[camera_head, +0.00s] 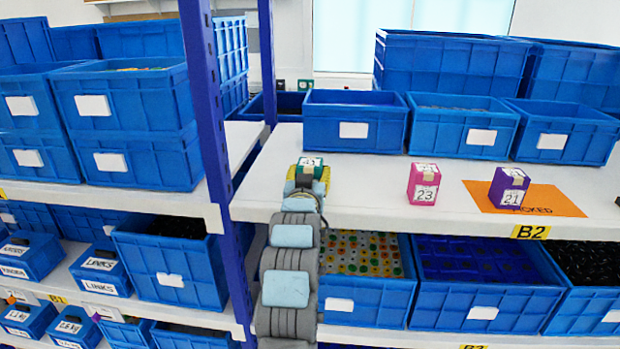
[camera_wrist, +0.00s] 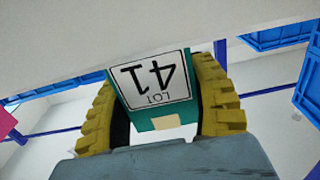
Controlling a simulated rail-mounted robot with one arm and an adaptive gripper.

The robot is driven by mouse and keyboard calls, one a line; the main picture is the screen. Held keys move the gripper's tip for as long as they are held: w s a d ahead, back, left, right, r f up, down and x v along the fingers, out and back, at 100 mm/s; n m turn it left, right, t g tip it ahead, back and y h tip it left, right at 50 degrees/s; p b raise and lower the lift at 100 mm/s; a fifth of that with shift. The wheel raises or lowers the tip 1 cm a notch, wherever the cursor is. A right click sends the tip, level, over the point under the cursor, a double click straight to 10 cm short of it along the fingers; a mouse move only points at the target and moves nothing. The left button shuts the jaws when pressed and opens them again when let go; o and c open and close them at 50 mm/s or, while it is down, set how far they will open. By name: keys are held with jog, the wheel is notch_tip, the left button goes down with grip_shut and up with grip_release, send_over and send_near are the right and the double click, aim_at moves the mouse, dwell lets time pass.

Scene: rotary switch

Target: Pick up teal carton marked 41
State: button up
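The teal carton marked 41 (camera_head: 311,161) is at the left end of the upper shelf, at the tip of my arm in the head view. In the wrist view the carton (camera_wrist: 153,85) shows its white label, upside down, and a tan strip of tape. My gripper (camera_wrist: 165,112) has one yellow finger on each side of the carton, and both appear to touch its sides. The gripper (camera_head: 307,183) is shut on it. My gripper hides the carton's lower part in the head view, so I cannot tell whether it rests on the shelf.
A magenta carton marked 23 (camera_head: 424,185) stands on the shelf (camera_head: 370,190) to the right. A purple carton marked 21 (camera_head: 508,188) stands on an orange mat (camera_head: 555,199). Blue bins (camera_head: 354,121) line the back. A blue post (camera_head: 208,100) rises to the left.

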jog(key=shift+c, duration=0.7)
jog(key=shift+r, duration=0.15)
